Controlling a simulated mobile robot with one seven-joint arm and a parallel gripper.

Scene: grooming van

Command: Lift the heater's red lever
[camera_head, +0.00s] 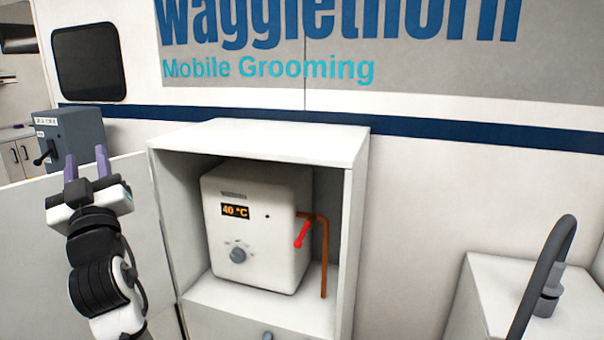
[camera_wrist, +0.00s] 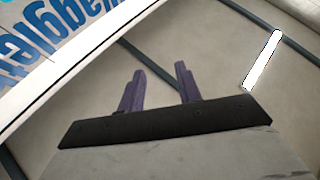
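The white heater (camera_head: 259,226) stands inside an open-fronted white cabinet in the head view. Its display reads 40 °C, with a grey knob below it. The red lever (camera_head: 304,233) is on the heater's right side, by a copper pipe, and slants with its lower end to the left. My gripper (camera_head: 86,166) is up at the left, outside the cabinet and well apart from the lever. Its two purple fingers are spread with nothing between them. The wrist view shows the same open fingers (camera_wrist: 158,88); the heater and lever are not in that view.
The cabinet's top (camera_head: 265,141) and side walls surround the heater; its front is open. A grey box with a black handle (camera_head: 70,140) is behind my gripper at left. A white counter with a dark grey tap (camera_head: 548,290) stands at right.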

